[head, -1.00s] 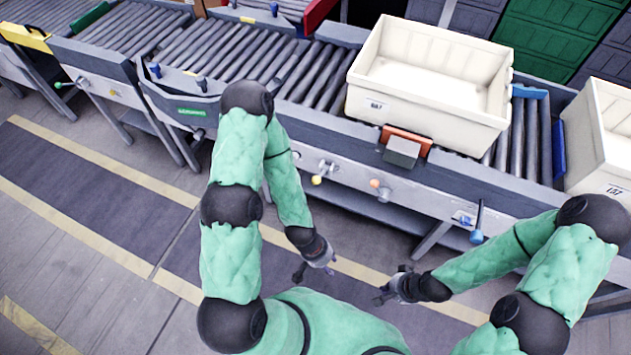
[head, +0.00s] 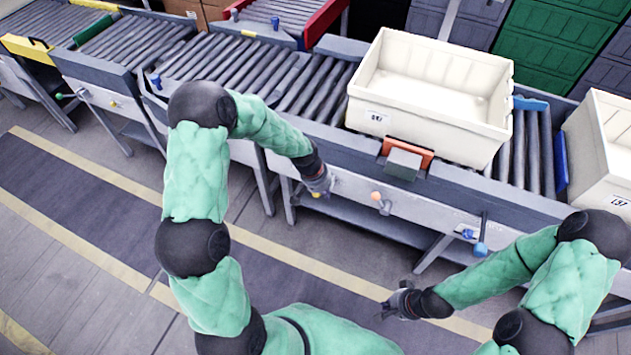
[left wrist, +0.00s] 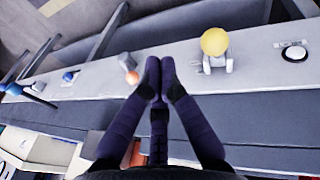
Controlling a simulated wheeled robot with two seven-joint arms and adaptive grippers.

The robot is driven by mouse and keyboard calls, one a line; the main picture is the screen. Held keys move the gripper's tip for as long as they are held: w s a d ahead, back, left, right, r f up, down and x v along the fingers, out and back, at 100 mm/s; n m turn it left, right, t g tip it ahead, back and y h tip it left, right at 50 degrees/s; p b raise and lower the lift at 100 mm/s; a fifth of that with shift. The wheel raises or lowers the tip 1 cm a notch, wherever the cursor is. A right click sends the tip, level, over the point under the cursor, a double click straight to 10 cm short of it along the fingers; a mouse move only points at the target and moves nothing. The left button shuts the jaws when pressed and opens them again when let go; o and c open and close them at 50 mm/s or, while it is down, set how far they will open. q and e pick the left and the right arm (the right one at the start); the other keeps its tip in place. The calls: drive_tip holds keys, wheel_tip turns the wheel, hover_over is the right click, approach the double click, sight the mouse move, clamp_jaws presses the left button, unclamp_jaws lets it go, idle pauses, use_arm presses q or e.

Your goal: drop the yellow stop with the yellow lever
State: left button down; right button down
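The yellow lever's round knob (head: 316,194) shows just under my left gripper (head: 322,184) at the conveyor's side rail. In the left wrist view the yellow knob (left wrist: 214,41) stands on a pale bracket, right of my left fingers (left wrist: 160,64). Those fingers are shut together with nothing between them, apart from the knob. A yellow plate (head: 25,48) stands at the far left conveyor; I cannot tell whether it is the yellow stop. My right gripper (head: 394,303) hangs over the floor, away from the rail; its opening is unclear.
An orange knob (head: 377,196) and a blue lever (head: 480,249) sit further right on the rail. A cream tote (head: 425,115) rests on the rollers behind an orange plate (head: 427,157). Another tote (head: 600,150) is at the right. A round button (left wrist: 294,53) is beside the yellow lever.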

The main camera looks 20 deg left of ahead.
use_arm(q)
drive_tip(key=w+a+r+y, duration=0.1)
drive_tip(key=w+a+r, duration=0.4)
drive_tip(key=r, duration=0.5)
drive_tip(key=shift+w+a+y+b, duration=0.15)
drive_tip(key=shift+a+y+b, duration=0.15)
drive_tip(key=shift+a, duration=0.95)
wheel_tip(320, 180, down, 13)
drive_tip(key=d+b, duration=0.2)
drive_tip(key=b, duration=0.3)
drive_tip(key=shift+s+a+t, duration=0.15)
drive_tip(key=shift+s+t, duration=0.05)
drive_tip(key=shift+t, duration=0.1)
